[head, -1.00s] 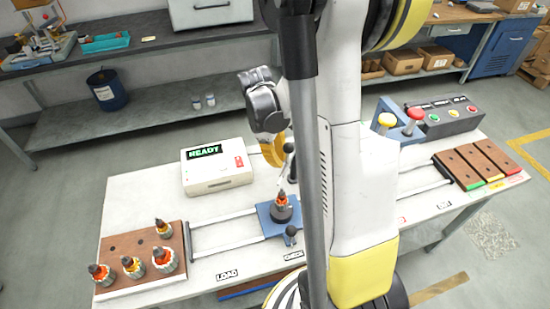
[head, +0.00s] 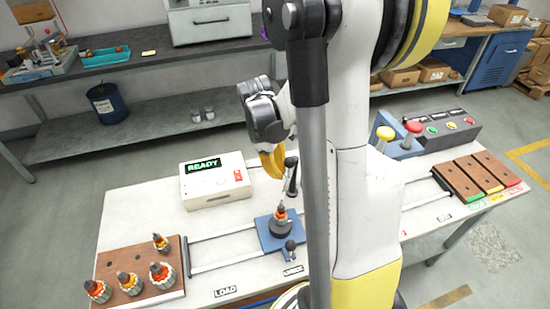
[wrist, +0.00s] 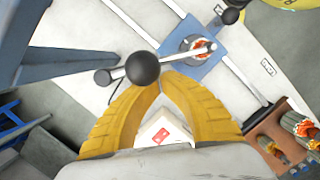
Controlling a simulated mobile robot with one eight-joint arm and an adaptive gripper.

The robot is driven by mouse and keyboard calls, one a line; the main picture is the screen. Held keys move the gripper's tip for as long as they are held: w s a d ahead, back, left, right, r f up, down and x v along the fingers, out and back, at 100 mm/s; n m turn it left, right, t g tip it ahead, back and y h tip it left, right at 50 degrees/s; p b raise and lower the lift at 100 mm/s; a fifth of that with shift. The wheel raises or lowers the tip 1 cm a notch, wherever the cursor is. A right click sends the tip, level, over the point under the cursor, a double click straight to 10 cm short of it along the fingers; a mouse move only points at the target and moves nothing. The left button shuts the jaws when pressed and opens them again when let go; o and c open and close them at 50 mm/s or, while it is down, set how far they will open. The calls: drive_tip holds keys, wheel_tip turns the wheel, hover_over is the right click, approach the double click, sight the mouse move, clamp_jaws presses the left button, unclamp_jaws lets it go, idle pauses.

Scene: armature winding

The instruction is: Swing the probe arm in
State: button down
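The probe arm shows in the wrist view as a thin metal rod with a round black knob (wrist: 143,68). Its far end overlaps the armature (wrist: 198,44) there; contact cannot be told. In the head view the black-knobbed handle (head: 291,162) stands behind the armature (head: 281,218), which sits upright on the blue carriage (head: 264,234). My gripper (head: 275,172) has yellow fingers just left of the knob. In the wrist view the fingertips (wrist: 161,80) come together right beside the knob, with nothing visible between them. Whether they touch the knob is unclear.
The white box (head: 215,194) reads READY. A wooden tray (head: 112,263) with several armatures is at the left of the bench. Yellow and red knobs (head: 413,126), a control box (head: 455,126) and coloured-ended wooden blocks (head: 480,172) are at the right. My arm hides the bench's middle.

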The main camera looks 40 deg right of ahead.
drive_tip(key=v, duration=1)
drive_tip(key=shift+r, duration=0.35)
drive_tip(key=shift+a, duration=0.1)
